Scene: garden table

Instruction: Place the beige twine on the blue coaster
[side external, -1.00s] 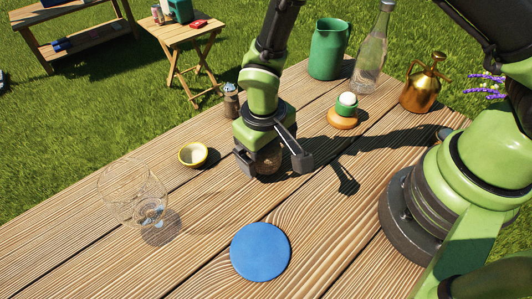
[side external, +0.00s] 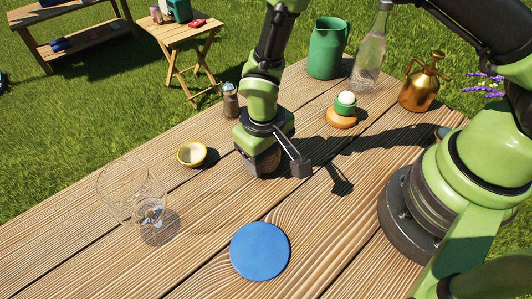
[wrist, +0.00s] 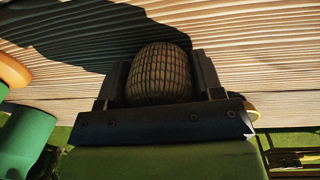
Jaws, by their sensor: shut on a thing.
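The beige twine (wrist: 159,73) is a ball of wound cord, seen between the two fingers in the wrist view. In the side view it is mostly hidden behind the fingers, with a bit (side external: 267,160) showing. My gripper (side external: 272,168) is shut on the twine, low over the table; I cannot tell whether the twine still touches the wood. The gripper also shows in the wrist view (wrist: 160,85). The blue coaster (side external: 260,251) lies flat and bare on the table, nearer the camera than the gripper.
A stemmed glass (side external: 135,195) stands at left, with a small yellow bowl (side external: 192,154) behind it. The wood between gripper and coaster is clear.

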